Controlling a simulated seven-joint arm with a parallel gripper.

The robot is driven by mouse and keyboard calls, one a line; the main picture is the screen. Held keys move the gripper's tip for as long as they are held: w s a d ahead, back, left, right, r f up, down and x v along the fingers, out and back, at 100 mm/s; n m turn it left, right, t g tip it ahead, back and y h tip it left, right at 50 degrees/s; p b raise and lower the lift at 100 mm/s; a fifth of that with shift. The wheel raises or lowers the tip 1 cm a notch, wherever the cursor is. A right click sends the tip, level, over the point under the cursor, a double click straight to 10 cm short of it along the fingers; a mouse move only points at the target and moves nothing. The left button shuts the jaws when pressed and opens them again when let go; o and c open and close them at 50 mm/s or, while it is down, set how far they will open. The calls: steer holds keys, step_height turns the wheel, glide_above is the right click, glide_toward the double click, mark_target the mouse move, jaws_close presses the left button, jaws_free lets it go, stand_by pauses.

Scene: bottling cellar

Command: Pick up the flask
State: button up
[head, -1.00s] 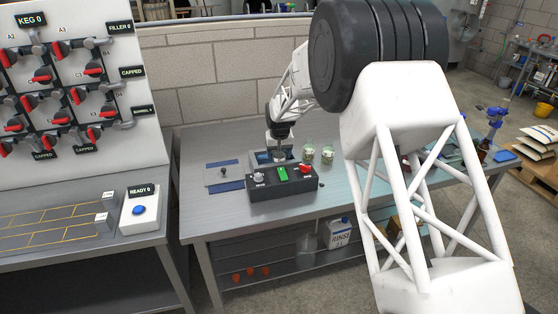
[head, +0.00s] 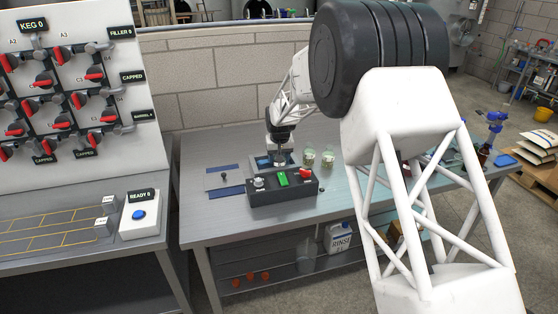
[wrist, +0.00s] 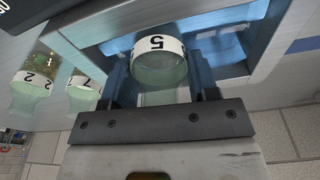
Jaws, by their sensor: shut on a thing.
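A flask with a white band marked 5 (wrist: 158,58) is between my gripper's fingers in the wrist view. My gripper (wrist: 162,82) is shut on it, with one finger on each side. The flask sits at a blue-lined recess of a grey metal housing (wrist: 255,28); whether it touches the recess floor cannot be told. In the head view my gripper (head: 280,158) is low over the bench behind a black control box, and the held flask is mostly hidden there.
Two more flasks, marked 2 (wrist: 33,82) and 7 (wrist: 83,88), stand close beside the housing. The black control box (head: 282,189) with a green panel and red knob is in front. A plate with a small knob (head: 223,176) lies left on the bench (head: 345,190).

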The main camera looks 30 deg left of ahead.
step_height(320, 180, up, 10)
steer(key=shift+f, duration=0.1)
stand_by(0.4)
steer(key=shift+w+d, duration=0.1)
stand_by(0.5)
